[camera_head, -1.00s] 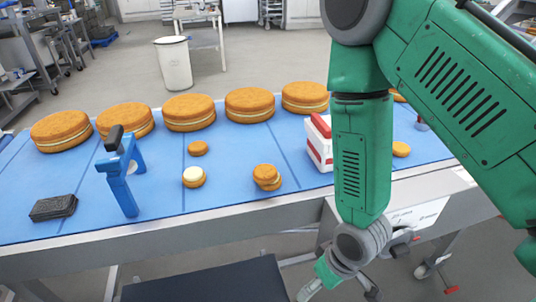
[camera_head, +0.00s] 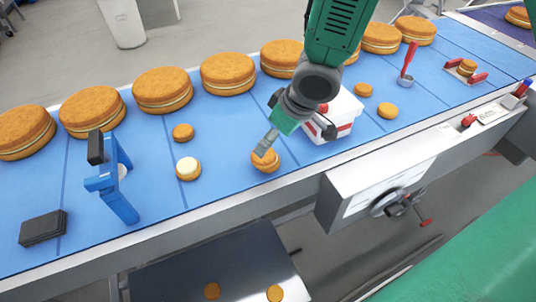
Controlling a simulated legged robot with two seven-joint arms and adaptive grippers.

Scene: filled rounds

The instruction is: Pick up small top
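Several small golden rounds lie on the blue belt. One plain small top (camera_head: 183,132) lies flat behind a small round with pale cream (camera_head: 188,168). Another small top (camera_head: 264,157) sits on a small round, looking slightly tilted and off centre. Two more plain small rounds lie right of the white box, one behind (camera_head: 363,90) and one nearer (camera_head: 388,110). My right gripper (camera_head: 297,137) is open above the belt, with one fingertip close to the tilted top; contact is unclear. Its other finger is in front of the white box. My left gripper is out of view.
The white-and-red box (camera_head: 338,112) stands just right of the gripper. A blue stand with a black handle (camera_head: 113,180) and a black block (camera_head: 43,228) are left. Large filled rounds (camera_head: 162,90) line the back. A tray (camera_head: 220,262) hangs below the belt's front edge.

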